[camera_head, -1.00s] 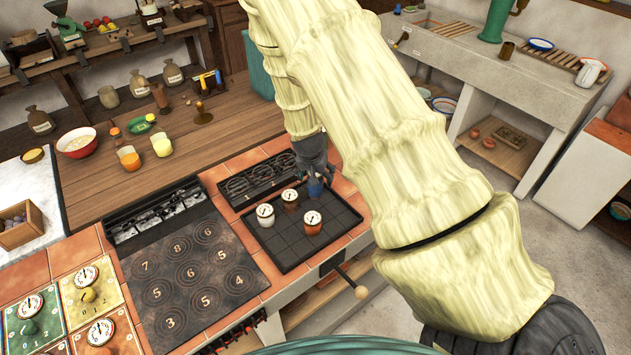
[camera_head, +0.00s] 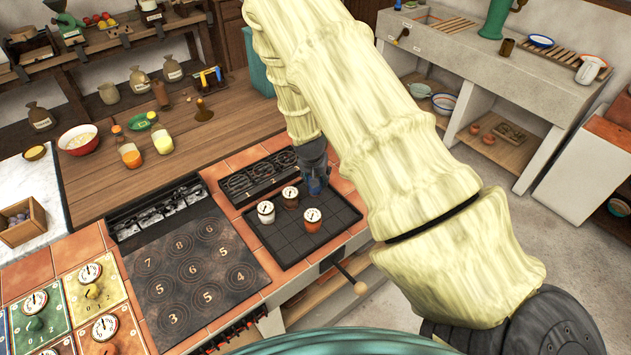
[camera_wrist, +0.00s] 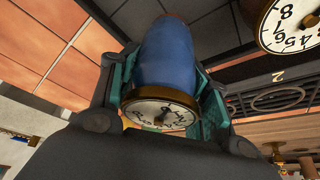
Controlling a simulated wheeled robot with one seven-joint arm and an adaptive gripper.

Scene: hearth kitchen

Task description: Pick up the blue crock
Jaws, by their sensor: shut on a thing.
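The blue crock (camera_wrist: 168,55) shows in the wrist view with its numbered dial lid toward the camera. My gripper (camera_wrist: 165,85) is shut on it, with a teal pad on each side. In the head view my gripper (camera_head: 316,182) is at the back right of the dark gridded tray (camera_head: 283,246). Only a bit of the blue crock shows there, below the fingers. I cannot tell whether its base touches the tray.
A white crock (camera_head: 266,212), a brown crock (camera_head: 290,197) and an orange-brown crock (camera_head: 312,220) with dial lids stand on the tray close by. A numbered hotplate (camera_head: 186,277) lies to the left. The tray's front is bare.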

